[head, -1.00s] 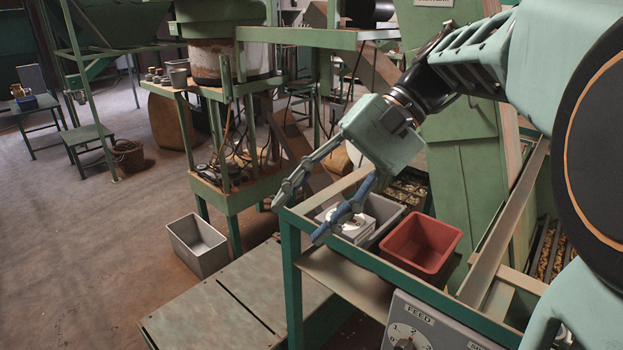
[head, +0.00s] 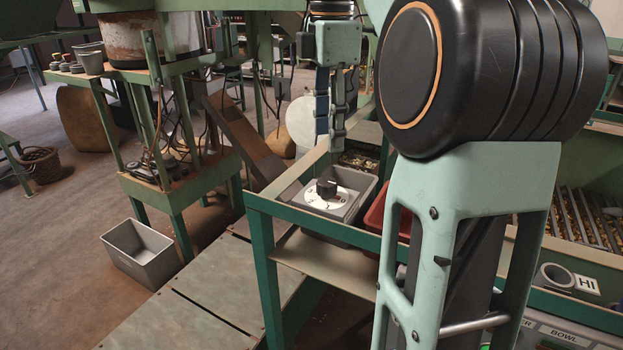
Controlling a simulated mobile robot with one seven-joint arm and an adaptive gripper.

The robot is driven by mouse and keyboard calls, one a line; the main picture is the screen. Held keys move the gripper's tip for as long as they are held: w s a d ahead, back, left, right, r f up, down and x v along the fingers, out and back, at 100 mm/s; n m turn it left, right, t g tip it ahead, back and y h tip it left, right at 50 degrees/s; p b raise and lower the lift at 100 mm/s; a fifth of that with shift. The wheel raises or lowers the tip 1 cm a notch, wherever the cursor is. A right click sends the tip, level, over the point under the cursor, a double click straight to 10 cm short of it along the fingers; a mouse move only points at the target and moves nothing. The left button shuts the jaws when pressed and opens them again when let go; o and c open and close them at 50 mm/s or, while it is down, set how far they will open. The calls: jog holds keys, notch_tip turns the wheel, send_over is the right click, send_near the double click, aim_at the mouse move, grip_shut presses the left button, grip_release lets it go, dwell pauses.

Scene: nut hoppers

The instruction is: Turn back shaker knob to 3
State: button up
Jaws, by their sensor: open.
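A black knob (head: 327,187) stands on a round white dial (head: 340,203) on a grey box inside the green frame, in the head view. The dial's marks are too small to read, so I cannot tell the knob's setting or confirm it is the back shaker knob. My gripper (head: 330,143) points down above the knob in the picture, apart from it. Its two fingers look close together, seen nearly edge-on, with nothing visible between them.
A green frame (head: 262,245) with a top rail surrounds the dial box. A red bin (head: 376,215) is partly hidden behind my arm. A grey bin (head: 140,252) stands on the floor at left.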

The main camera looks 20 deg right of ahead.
aim_at(328, 181)
notch_tip(328, 181, down, 10)
jog(key=shift+s+f+b, duration=0.1)
jog(key=shift+f+b, duration=0.1)
jog(key=shift+b, duration=0.6)
jog(key=c, duration=1.1)
jog(key=shift+c, duration=0.3)
